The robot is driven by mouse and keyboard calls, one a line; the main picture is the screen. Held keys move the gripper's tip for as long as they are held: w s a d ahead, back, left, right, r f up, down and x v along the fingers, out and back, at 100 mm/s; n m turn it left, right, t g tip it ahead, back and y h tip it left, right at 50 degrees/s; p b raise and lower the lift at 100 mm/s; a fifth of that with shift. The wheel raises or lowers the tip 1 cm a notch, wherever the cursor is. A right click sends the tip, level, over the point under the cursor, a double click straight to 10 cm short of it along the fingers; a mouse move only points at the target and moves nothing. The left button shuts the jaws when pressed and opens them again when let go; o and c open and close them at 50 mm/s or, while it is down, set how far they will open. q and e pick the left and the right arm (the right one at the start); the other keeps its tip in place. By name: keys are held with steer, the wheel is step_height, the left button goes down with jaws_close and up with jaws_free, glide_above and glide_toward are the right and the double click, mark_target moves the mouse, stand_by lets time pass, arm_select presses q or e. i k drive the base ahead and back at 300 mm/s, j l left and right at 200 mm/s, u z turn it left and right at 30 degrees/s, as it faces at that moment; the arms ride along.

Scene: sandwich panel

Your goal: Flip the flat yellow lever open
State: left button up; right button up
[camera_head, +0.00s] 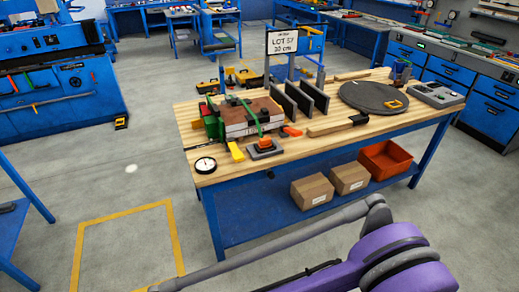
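The flat yellow lever (236,151) sticks out from the front left of a clamped stack (243,118) on the wooden-topped workbench (330,145). It looks low and nearly flat near the bench top. The stack has a brown top and pale sides, with a green strap or bar across it. An orange lever (291,131) sits at the stack's right side. A purple arm of mine crosses the lower right, with a grey link running to the lower left. Neither gripper shows, and nothing of mine touches the lever.
A round dial gauge (205,165) lies left of the lever. A grey block with an orange top (264,147) stands just right of it. Black upright plates (299,102), a wooden-handled tool (335,125) and a grey disc (372,96) lie farther right. Floor before the bench is open.

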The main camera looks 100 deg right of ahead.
mark_target(238, 156)
steer(key=z, duration=3.2)
steer(key=i+j, duration=0.2)
steer(key=i, duration=0.2)
steer(key=i+j, duration=0.25)
steer(key=i, duration=0.15)
steer(key=i+j, duration=0.2)
steer(key=i, duration=0.15)
steer(key=z, duration=0.05)
